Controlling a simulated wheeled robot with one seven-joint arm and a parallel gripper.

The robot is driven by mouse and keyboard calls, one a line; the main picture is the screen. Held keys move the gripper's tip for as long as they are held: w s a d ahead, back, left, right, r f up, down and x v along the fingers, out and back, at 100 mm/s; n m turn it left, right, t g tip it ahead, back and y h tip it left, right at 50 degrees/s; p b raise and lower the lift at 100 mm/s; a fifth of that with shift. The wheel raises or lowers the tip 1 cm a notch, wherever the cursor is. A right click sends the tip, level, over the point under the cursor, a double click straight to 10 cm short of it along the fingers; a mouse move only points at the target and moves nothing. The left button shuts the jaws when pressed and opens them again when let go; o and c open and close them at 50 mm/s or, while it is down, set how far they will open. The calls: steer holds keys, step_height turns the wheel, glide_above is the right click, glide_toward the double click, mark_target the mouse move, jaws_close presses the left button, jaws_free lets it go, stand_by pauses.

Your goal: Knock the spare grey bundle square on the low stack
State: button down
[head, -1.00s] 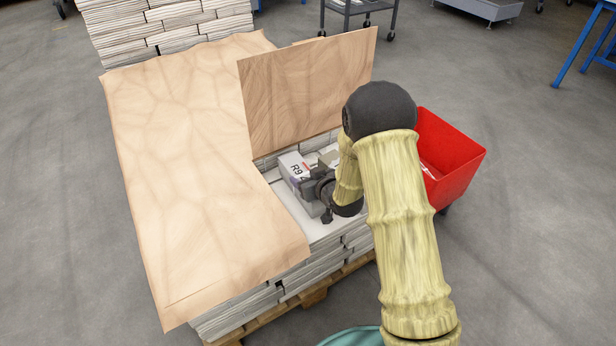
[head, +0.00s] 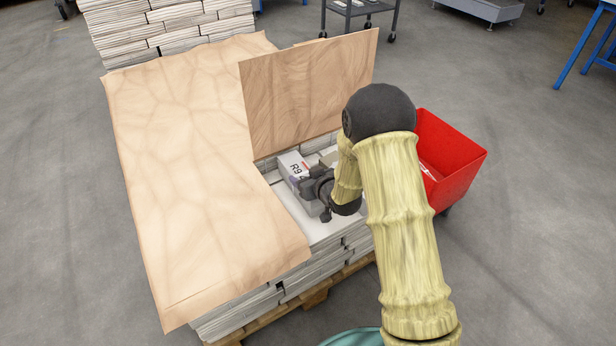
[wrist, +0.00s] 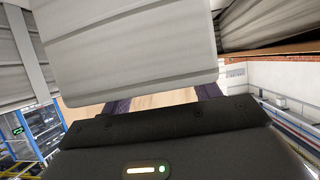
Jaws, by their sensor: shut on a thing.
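A grey bundle with a white label marked R9 (head: 292,165) lies on the low stack (head: 325,262), in the notch beside the brown paper sheet. My gripper (head: 316,187) is at the bundle's near right side and is shut on it; the gripper and wrist hide much of the bundle. In the wrist view a large grey bundle (wrist: 125,45) fills the top, just beyond the two dark fingers (wrist: 163,104). The stack's white top (head: 318,226) shows in front of the gripper. The contact between fingers and bundle is hidden in the head view.
Brown paper (head: 195,180) covers the stack's left part, and an upright brown sheet (head: 310,90) stands behind the bundle. A red bin (head: 455,160) stands to the right of my arm. A wooden pallet (head: 318,296) lies underneath.

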steer(key=shift+w+a+r, duration=0.15)
steer(key=shift+w+a, duration=0.35)
steer(key=shift+w, duration=0.25)
stand_by(0.5)
steer(key=shift+w+a+r, duration=0.1)
steer(key=shift+r, duration=0.05)
stand_by(1.0)
steer(key=shift+s+d, duration=0.55)
steer(key=shift+s, duration=0.2)
steer(key=shift+s+d, duration=0.5)
steer(key=shift+s, duration=0.25)
steer(key=shift+r+p, duration=2.3)
steer(key=shift+r, duration=0.55)
steer(key=shift+r, duration=0.15)
